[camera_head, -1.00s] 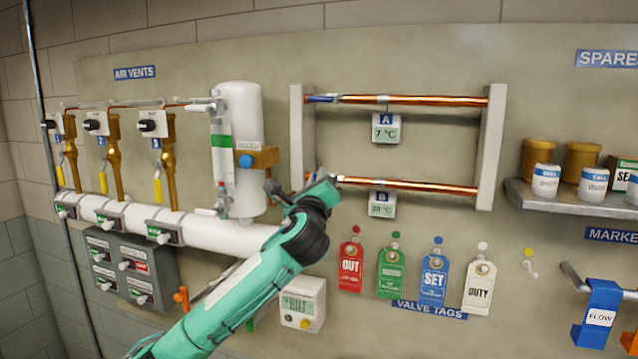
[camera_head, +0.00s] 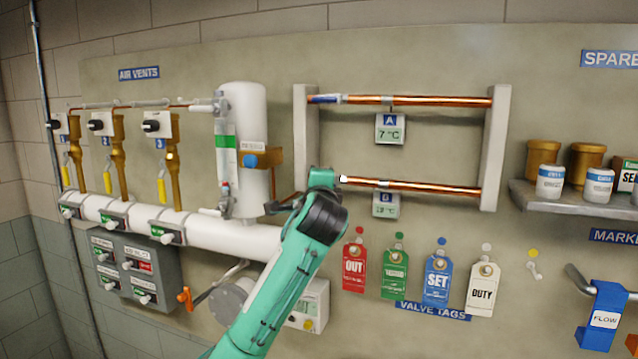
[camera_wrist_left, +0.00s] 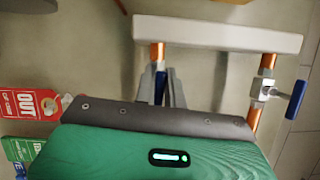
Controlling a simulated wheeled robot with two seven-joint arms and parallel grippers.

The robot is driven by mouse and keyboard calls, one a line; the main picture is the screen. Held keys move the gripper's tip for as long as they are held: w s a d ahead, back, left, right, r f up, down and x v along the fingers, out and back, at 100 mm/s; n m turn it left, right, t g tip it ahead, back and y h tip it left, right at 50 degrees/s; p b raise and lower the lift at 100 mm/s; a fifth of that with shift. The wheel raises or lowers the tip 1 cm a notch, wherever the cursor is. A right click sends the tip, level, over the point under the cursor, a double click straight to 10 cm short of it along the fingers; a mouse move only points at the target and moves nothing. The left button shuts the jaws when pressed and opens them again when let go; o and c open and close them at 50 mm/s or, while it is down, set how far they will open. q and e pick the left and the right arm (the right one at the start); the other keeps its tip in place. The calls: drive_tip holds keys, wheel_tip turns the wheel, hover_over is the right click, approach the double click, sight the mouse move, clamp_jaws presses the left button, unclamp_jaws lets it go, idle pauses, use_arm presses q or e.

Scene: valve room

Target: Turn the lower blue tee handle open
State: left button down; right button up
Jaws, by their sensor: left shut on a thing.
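The lower copper pipe (camera_head: 430,188) runs across the white rack above tag B (camera_head: 385,204). My left gripper (camera_wrist_left: 161,90) is at the left end of this pipe. In the left wrist view its two grey fingers are shut on the lower blue tee handle (camera_wrist_left: 160,84), of which only a narrow blue strip shows between them. The handle's exact angle is hard to tell. In the head view my arm hides the handle. The upper blue tee handle (camera_head: 323,99) is free, lying roughly along its pipe; it also shows in the left wrist view (camera_wrist_left: 297,97). My right gripper is not in view.
The rack's left upright (camera_head: 306,140) is close to my gripper. A white cylinder (camera_head: 243,150) with a brass fitting stands left of it. Hanging valve tags (camera_head: 436,277) are below right, and a shelf with jars (camera_head: 550,181) is at the right.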

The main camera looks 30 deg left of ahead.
use_arm(q)
drive_tip(key=shift+f+n, duration=0.1)
drive_tip(key=shift+n, duration=0.4)
drive_tip(key=c, duration=1.5)
unclamp_jaws()
drive_tip(key=b+v, duration=0.6)
drive_tip(key=v, duration=0.7)
drive_tip(key=shift+s+d+r, duration=0.2)
drive_tip(key=shift+s+r, duration=0.05)
drive_tip(key=shift+s, duration=0.1)
